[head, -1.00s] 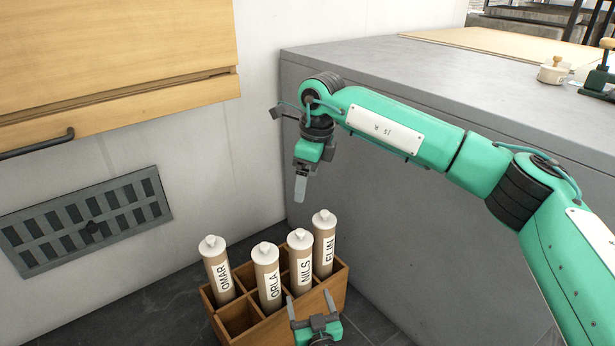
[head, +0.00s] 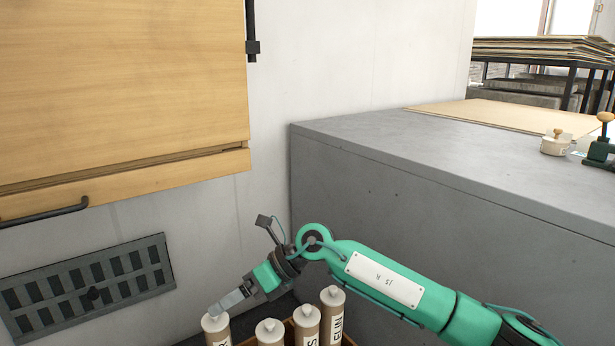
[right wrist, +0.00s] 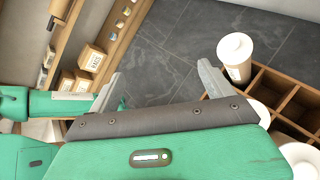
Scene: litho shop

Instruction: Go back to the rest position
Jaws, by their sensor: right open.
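My right gripper (head: 228,302) is open and empty in the head view, pointing down-left in front of the leftmost cap. In the right wrist view its two fingers (right wrist: 158,84) stand wide apart with nothing between them. Several capped tubes stand upright in a wooden crate. The leftmost tube (head: 216,326) is partly hidden by the gripper; others are a middle tube (head: 270,333) and the rightmost, labelled ELIN (head: 332,313). In the wrist view, a tube (right wrist: 236,57) stands just right of the right finger. My left gripper is not seen.
The divided crate (right wrist: 278,88) lies right in the wrist view, with dark floor tiles (right wrist: 178,48) clear beside it. A grey counter (head: 400,190) rises right of my arm. A wooden cabinet (head: 120,100) and a wall grille (head: 90,285) are on the left. Shelves hold boxes (right wrist: 91,58).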

